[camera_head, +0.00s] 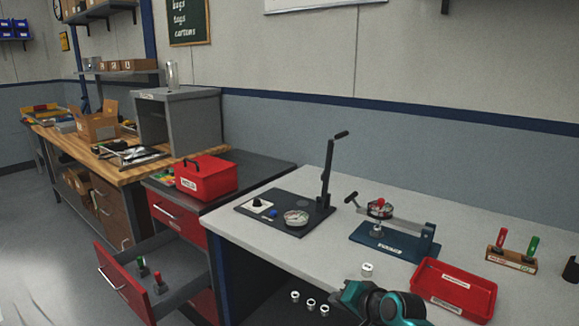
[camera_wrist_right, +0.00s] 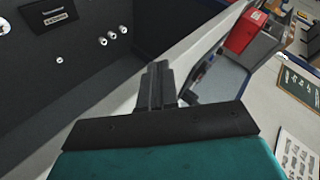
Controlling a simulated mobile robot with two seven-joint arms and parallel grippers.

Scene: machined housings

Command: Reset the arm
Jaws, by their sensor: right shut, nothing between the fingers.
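My right arm, teal and dark grey, comes in at the bottom of the head view, in front of the light-topped workbench (camera_head: 450,222). Its gripper (camera_head: 352,296) is near the bench's front edge, partly hidden by the wrist. In the right wrist view the two dark fingers (camera_wrist_right: 157,84) are together with nothing between them. The gripper touches no object that I can see. My left gripper is not in view.
A red tray (camera_head: 453,288) and a small white cylinder (camera_head: 367,269) are close to my right arm. A blue-based fixture (camera_head: 391,243) and a dark lever press (camera_head: 326,178) stand farther back. An open red drawer (camera_head: 122,280) is at left.

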